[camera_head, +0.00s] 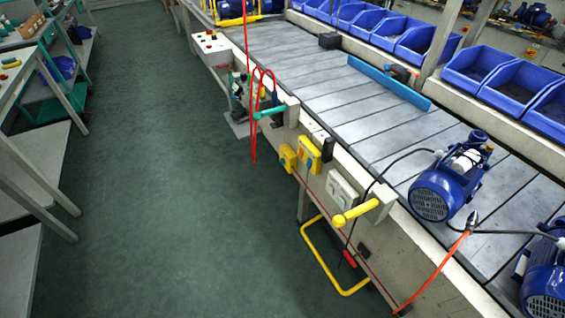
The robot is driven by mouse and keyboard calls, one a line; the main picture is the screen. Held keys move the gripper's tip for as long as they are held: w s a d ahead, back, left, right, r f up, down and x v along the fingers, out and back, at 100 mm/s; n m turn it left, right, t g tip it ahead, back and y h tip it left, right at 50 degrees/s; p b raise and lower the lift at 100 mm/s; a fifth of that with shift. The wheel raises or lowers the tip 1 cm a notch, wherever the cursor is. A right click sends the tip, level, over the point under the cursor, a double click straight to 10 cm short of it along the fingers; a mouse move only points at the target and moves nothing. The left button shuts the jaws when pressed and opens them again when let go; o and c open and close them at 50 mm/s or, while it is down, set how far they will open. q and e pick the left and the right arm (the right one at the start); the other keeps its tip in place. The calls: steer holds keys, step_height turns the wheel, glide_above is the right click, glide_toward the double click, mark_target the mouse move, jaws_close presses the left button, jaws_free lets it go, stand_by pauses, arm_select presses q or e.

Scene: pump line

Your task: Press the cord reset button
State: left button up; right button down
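Neither of my grippers shows in the head view. A red cord (375,283) runs along the front side of the pump line, below the boxes. Yellow boxes sit on that side: a smaller one (288,157) and a larger one (308,154) to its right. A grey double box (341,190) is further right. A pale control box (210,43) with small red and dark buttons stands further back at the line's edge. I cannot tell which button is the cord reset button; any lettering is too small to read.
The conveyor (340,85) carries a blue pump (440,192) at right. A yellow handle (355,214) and a teal handle (270,112) stick out into the aisle; a yellow bent bar (345,290) hangs lower. The green floor (160,190) is clear; shelving stands at left.

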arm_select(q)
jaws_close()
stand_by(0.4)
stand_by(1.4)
